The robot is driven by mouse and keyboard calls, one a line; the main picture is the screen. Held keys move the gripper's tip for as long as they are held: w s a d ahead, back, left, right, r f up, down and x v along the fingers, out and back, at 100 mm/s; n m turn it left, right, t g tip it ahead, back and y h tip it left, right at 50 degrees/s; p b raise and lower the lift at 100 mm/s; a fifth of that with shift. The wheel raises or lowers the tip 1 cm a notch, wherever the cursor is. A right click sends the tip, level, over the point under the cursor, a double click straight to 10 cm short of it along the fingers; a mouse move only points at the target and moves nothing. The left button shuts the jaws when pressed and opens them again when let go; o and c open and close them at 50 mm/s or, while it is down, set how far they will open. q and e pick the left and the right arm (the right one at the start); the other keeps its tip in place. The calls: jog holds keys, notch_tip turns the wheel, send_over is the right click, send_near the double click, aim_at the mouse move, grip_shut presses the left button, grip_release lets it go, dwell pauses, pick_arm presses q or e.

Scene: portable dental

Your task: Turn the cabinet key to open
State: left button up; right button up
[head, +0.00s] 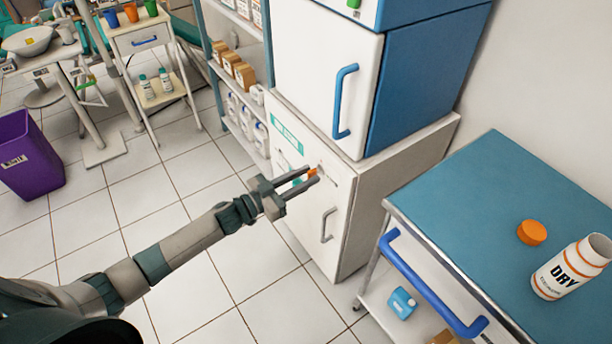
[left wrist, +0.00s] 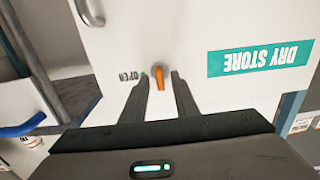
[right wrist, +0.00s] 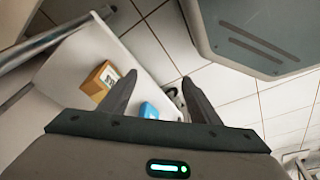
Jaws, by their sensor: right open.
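The cabinet key (head: 312,172) is small and orange, set in a round lock on the white lower cabinet door (head: 300,208). In the left wrist view the key (left wrist: 160,82) stands about upright, with an "OPEN" mark (left wrist: 129,76) to its left and a green "DRY STORE" label (left wrist: 262,59) to its right. My left gripper (head: 308,177) is open at the door, its fingertips on either side of the key with gaps showing. I cannot tell how deep the key sits between them. My right gripper (right wrist: 158,77) is open and empty, outside the head view.
The lower door has a grey handle (head: 328,225). A white-and-blue cabinet (head: 325,75) stands on top. A blue-topped cart (head: 470,190) on the right carries a "DRY" bottle (head: 573,268) and an orange cap (head: 532,232).

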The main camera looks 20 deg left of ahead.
pick_arm(q)
jog(key=shift+w+d, duration=0.2)
jog(key=shift+w, duration=0.05)
pick_arm(e)
jog(key=shift+w, duration=0.1)
pick_arm(q)
jog(key=shift+c, duration=0.3)
